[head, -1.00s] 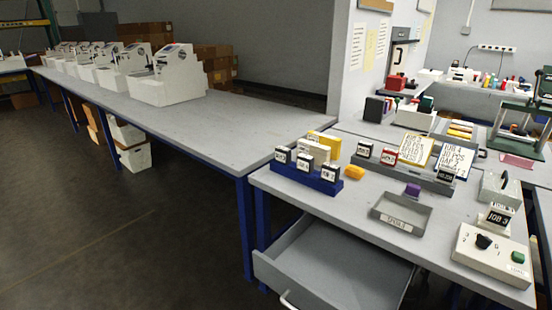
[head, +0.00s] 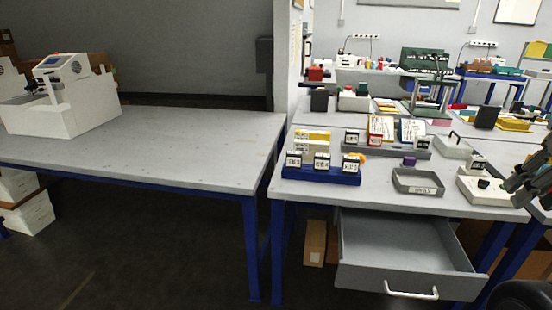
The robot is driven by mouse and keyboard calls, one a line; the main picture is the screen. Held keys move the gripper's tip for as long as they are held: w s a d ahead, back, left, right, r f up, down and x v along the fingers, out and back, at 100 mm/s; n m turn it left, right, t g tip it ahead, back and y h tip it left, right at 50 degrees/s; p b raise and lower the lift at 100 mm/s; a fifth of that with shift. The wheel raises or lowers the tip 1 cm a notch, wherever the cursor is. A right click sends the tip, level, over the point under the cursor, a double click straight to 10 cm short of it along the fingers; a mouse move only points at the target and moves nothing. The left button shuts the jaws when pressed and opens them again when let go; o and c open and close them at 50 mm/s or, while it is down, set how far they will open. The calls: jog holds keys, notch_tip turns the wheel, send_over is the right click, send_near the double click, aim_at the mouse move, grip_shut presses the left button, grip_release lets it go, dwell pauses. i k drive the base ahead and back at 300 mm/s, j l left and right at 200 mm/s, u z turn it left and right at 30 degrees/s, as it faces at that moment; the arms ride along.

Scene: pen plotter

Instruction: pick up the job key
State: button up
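A small block labelled JOB 3 (head: 479,163) stands at the white control box (head: 488,190) on the right of the near bench; I cannot tell how it is seated. Small labelled blocks with dark tops (head: 322,161) stand in a blue rack (head: 318,175) at the bench's left. Their labels are too small to read surely, so I cannot tell which piece is the job key. My gripper (head: 530,180) is dark and partly cut off at the right edge, close to the control box. Whether its fingers are open is unclear.
An open drawer (head: 405,250) juts out below the bench front. A long table (head: 180,140) on the left has much bare top.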

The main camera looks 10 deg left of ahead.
aim_at(294, 160)
jog(key=i+j+z, duration=0.2)
jog(key=j, duration=0.65)
jog(key=j+z, duration=0.25)
jog(key=j, duration=0.6)
jog(key=i+j, duration=0.2)
jog(key=i+j+z, duration=0.1)
jog(key=j, duration=0.3)
jog(key=i+j+z, duration=0.1)
jog(key=i+j, duration=0.3)
jog(key=j, duration=0.25)
